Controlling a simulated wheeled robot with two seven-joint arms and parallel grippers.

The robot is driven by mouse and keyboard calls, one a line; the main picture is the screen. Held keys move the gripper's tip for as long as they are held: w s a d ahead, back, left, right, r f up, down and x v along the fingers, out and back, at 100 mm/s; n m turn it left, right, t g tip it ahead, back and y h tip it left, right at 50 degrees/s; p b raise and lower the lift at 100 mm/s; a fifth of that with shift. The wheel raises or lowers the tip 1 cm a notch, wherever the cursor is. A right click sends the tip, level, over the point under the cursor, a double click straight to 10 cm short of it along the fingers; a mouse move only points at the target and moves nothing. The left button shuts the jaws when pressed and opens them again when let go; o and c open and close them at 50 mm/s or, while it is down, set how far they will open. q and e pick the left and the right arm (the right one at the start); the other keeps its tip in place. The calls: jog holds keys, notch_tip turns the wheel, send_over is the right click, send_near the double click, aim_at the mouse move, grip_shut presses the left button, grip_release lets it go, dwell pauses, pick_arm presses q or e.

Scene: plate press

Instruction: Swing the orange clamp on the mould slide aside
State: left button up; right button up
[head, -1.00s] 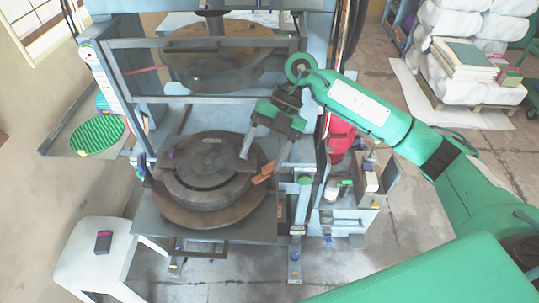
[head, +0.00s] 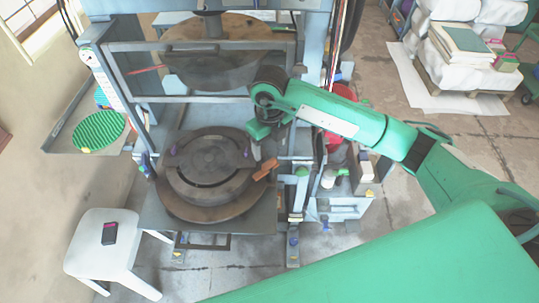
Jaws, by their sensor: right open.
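The orange clamp (head: 264,171) sits at the right edge of the round dark mould (head: 208,168) on the press slide (head: 157,214). My right gripper (head: 256,152) comes in from the right and points down just above and behind the clamp, beside the mould's right rim. It is open, and its fingers are partly hidden by the wrist. I cannot tell whether a finger touches the clamp. My left gripper is not in view.
The press frame's crossbar (head: 185,45) and upper round plate (head: 220,55) stand behind the mould. A white stool (head: 105,250) with a small dark box (head: 109,233) is at left. A cart (head: 340,205) with bottles stands right of the slide.

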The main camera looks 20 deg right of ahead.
aim_at(270, 162)
notch_tip(270, 162, down, 7)
jog(key=shift+r+p, duration=0.1)
jog(key=shift+p, duration=0.8)
jog(key=c, duration=1)
